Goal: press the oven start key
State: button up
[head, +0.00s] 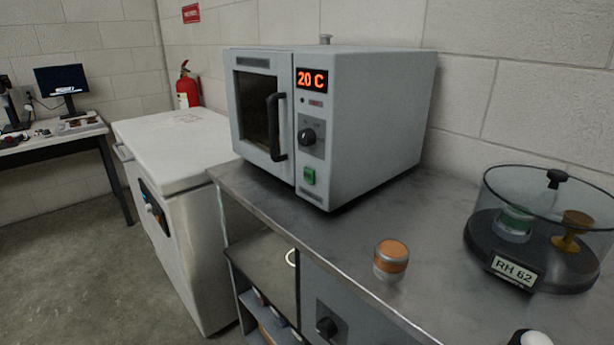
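A grey oven (375,125) stands on the metal counter, its door (256,110) shut, with a dark window and a black vertical handle. The panel to the right of the door has a display (311,79) reading 20 C in orange. Below the display is a black dial (307,136). Near the bottom of the panel is a green key (309,176), which I take as the start key; its marking is too small to read.
On the metal counter (350,232) are an orange-banded jar (391,260) and a glass desiccator (530,272) labelled RH 62. A white chest freezer (185,160) stands left of the counter. A fire extinguisher (187,88) is behind it. Floor (75,260) is clear at left.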

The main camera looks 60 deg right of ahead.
grip_shut()
dwell(0.3)
dwell(1.2)
